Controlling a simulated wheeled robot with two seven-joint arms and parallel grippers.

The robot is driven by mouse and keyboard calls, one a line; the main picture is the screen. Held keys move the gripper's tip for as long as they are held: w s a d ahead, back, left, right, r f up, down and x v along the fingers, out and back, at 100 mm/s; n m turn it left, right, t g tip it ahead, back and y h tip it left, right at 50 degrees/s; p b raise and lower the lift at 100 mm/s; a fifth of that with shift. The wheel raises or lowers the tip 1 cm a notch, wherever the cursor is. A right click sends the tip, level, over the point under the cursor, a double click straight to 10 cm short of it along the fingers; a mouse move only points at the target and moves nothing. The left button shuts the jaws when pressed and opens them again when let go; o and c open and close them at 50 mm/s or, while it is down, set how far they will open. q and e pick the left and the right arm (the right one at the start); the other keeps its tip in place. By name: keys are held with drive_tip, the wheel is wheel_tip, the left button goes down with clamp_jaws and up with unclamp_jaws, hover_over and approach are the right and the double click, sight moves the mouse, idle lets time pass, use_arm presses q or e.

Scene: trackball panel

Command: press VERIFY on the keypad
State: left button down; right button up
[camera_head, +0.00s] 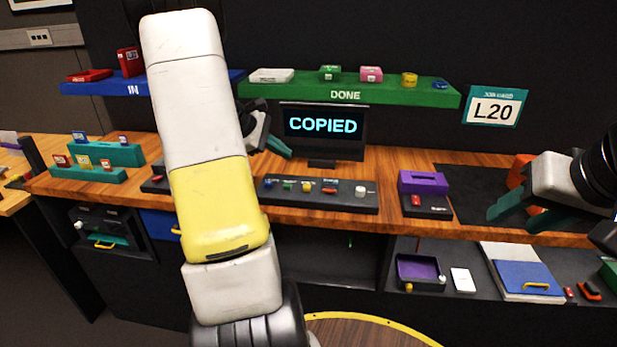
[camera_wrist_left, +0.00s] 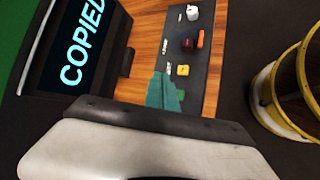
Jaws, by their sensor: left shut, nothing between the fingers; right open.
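The keypad (camera_head: 318,195) is a dark panel on the wooden desk in front of the monitor, and it also shows in the left wrist view (camera_wrist_left: 203,75). It carries blue, green, yellow (camera_wrist_left: 183,70) and orange-red (camera_wrist_left: 200,39) controls and a white knob (camera_wrist_left: 193,13). Its small labels are too small to read, so I cannot tell which is VERIFY. My left gripper (camera_head: 283,150) is shut and empty, partly hidden by my arm; its teal fingertips (camera_wrist_left: 165,88) appear beside the yellow button, contact unclear. My right gripper (camera_head: 515,210) is open and empty at the right.
The monitor (camera_head: 322,126) reads COPIED, close to my left gripper. A green DONE shelf (camera_head: 345,91) hangs above. A purple box (camera_head: 423,182) stands right of the keypad, near a dark mat (camera_head: 465,185). Teal racks (camera_head: 105,155) stand at left.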

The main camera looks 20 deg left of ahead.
use_arm(q)
drive_tip(key=shift+f, duration=3.6)
drive_tip(key=shift+f, duration=0.15)
drive_tip(key=shift+f, duration=0.3)
drive_tip(key=shift+f, duration=0.5)
drive_tip(key=shift+r, duration=0.95)
drive_tip(key=shift+r, duration=2.55)
